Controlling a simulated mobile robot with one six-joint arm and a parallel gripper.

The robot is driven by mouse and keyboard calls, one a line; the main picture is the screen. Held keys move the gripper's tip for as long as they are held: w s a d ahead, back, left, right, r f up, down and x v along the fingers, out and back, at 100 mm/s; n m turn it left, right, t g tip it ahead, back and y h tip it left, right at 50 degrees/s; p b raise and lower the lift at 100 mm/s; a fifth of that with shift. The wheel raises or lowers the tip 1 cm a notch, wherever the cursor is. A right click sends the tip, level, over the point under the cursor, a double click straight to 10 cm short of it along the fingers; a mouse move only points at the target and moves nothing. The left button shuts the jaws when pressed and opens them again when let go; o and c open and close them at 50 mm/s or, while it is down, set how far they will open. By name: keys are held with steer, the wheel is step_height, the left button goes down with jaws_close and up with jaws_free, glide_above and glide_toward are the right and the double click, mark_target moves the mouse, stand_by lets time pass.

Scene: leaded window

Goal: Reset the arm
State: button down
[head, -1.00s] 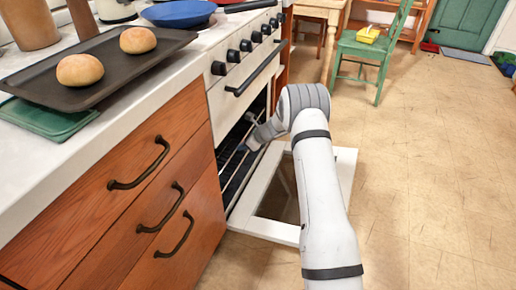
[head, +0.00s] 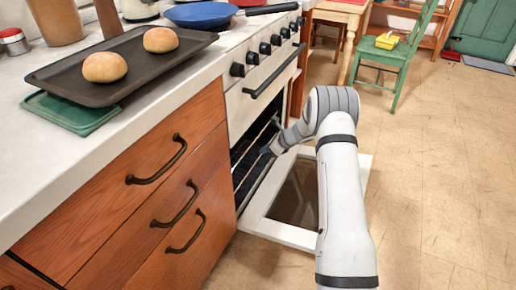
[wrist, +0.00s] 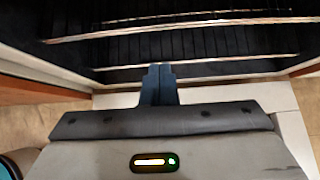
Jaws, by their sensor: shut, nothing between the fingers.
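My gripper (wrist: 159,72) is shut and empty in the wrist view, its two dark fingertips pressed together in front of the open oven (wrist: 190,45). In the head view my gripper (head: 268,151) is small, at the oven's mouth just above the lowered oven door. My arm reaches forward and bends left towards the oven.
The white oven door (head: 258,222) hangs open and low over the floor. A dark tray (head: 60,82) with two buns sits on the counter, partly on a green board (head: 62,117). A blue pan (head: 203,14) is on the stove.

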steer(key=p+v, duration=0.2)
steer(key=v, duration=0.7)
steer(key=s+a+r+n+g+h+p, duration=0.15)
steer(key=s+r+n+p, duration=0.35)
steer(key=r, duration=0.6)
steer(key=s+a+r+n+p, duration=0.25)
steer(key=s+r+p, duration=0.3)
steer(key=r, duration=0.55)
steer(key=s+a+r+n+g+h+p, duration=0.1)
steer(key=s+r+n+p, duration=0.5)
steer(key=r, duration=0.5)
steer(key=s+d+r+n+h+p, duration=0.2)
steer(key=s+r+n+p, duration=0.3)
steer(key=s+r, duration=0.5)
steer(key=s+d+r+n+h+p, duration=0.1)
steer(key=s+r+n+h+p, duration=0.2)
steer(key=s+r+n+p, duration=0.3)
steer(key=s+r+p, duration=0.1)
steer(key=s+r, duration=0.3)
steer(key=s, duration=0.5)
steer(key=shift+d, duration=0.4)
